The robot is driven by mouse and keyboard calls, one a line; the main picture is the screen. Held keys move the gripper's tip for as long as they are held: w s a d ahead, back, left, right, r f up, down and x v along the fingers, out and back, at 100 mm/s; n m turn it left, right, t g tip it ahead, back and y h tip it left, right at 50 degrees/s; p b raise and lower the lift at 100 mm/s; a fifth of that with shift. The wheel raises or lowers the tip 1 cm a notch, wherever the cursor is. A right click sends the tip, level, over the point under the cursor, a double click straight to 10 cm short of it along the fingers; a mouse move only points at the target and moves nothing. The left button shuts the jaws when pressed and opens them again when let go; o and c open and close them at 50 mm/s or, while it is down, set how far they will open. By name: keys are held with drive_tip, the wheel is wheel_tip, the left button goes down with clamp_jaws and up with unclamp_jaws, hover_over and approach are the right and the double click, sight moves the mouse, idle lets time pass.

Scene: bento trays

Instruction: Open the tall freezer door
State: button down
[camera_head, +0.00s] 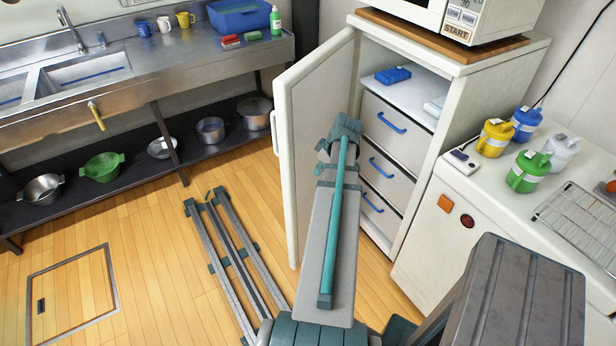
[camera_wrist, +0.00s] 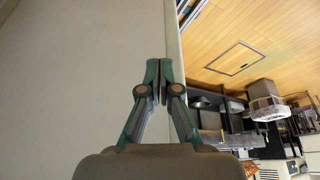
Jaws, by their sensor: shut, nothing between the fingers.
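The tall white freezer stands right of centre in the head view, its side panel (camera_head: 425,185) facing me. Its door (camera_head: 305,110) stands wide open, swung out to the left, with a pale handle (camera_head: 274,133) on its outer left edge. Inside are drawers (camera_head: 385,178) with blue handles and an upper shelf. In the wrist view, the door panel (camera_wrist: 70,80) fills the left side, and my gripper (camera_wrist: 160,70) is shut and empty in front of it near its edge. Whether it touches the door is unclear. In the head view my arm hides the fingertips.
A microwave (camera_head: 440,12) sits on top of the freezer. A white counter (camera_head: 500,210) with coloured jugs is at right. A steel sink bench (camera_head: 130,85) with bowls on its lower shelf is at left. The wooden floor (camera_head: 150,240) left of the door is mostly clear.

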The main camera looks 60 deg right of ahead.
sight(296, 185)
drive_tip(key=shift+w+a+f+p, duration=0.1)
drive_tip(key=shift+w+f+p, duration=0.45)
drive_tip(key=shift+w+f, duration=0.85)
drive_tip(key=shift+w+a+f+p, duration=0.1)
drive_tip(key=shift+w+f+p, duration=0.45)
drive_tip(key=shift+w+f, duration=0.8)
drive_tip(key=shift+w+a+f+p, duration=0.1)
drive_tip(key=shift+w+f+p, duration=0.45)
drive_tip(key=shift+w+f, duration=0.85)
drive_tip(key=shift+s+f, duration=0.25)
drive_tip(key=shift+f, duration=0.1)
